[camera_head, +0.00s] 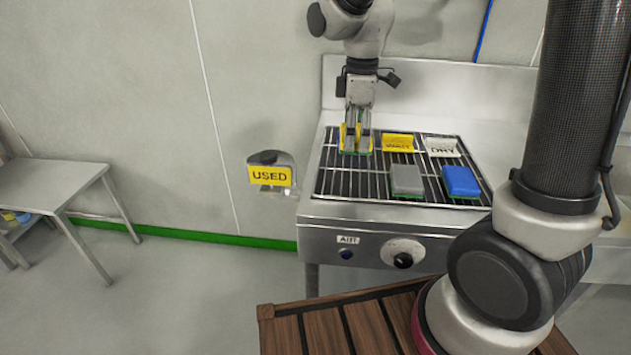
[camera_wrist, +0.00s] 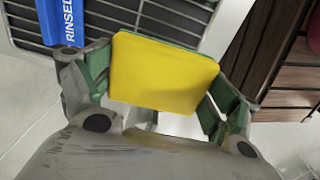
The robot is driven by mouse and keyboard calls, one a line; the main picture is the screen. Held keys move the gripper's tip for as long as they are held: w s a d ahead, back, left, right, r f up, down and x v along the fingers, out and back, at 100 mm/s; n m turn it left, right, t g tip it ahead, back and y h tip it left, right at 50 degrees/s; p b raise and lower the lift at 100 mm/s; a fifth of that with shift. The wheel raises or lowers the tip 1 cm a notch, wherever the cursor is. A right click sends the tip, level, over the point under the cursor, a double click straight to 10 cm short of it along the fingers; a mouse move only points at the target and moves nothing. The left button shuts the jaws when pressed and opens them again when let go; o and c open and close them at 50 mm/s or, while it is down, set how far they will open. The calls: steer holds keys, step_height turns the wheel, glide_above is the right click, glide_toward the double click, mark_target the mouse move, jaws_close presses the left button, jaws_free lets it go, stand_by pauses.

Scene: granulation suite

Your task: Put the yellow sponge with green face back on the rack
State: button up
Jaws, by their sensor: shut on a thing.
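The yellow sponge with a green face (camera_head: 344,134) is between the fingers of my gripper (camera_head: 356,146), at the left part of the wire rack (camera_head: 330,185). In the wrist view the sponge's yellow side (camera_wrist: 162,75) faces the camera, and a thin green edge shows along its top. The fingers of my gripper (camera_wrist: 158,105) are shut on its two sides. I cannot tell whether the sponge touches the rack bars or hangs just above them.
A grey sponge (camera_head: 406,180) and a blue sponge (camera_head: 461,182) lie on the rack. A yellow sign (camera_head: 397,142) and a white DRY sign (camera_head: 441,146) stand behind them. A blue RINSED sign (camera_wrist: 73,20) is near my gripper. A USED holder (camera_head: 270,176) is left.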

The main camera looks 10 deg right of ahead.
mark_target(351, 180)
step_height(351, 180, down, 10)
steer(key=shift+a, duration=0.15)
stand_by(0.3)
steer(key=shift+s+f, duration=0.1)
steer(key=shift+f, duration=0.05)
steer(key=o, duration=0.8)
steer(key=shift+o, duration=0.3)
step_height(351, 180, up, 12)
steer(key=shift+r, duration=0.15)
steer(key=s+d+r+m+t, duration=0.2)
steer(key=s+d+r+m, duration=0.2)
steer(key=s+d+m, duration=0.3)
steer(key=s+d+r+m+t, duration=0.2)
steer(key=s+d+m, duration=0.5)
steer(key=s, duration=0.5)
steer(key=shift+d+r+m, duration=0.4)
steer(key=shift+d+r, duration=0.05)
steer(key=shift+r, duration=0.45)
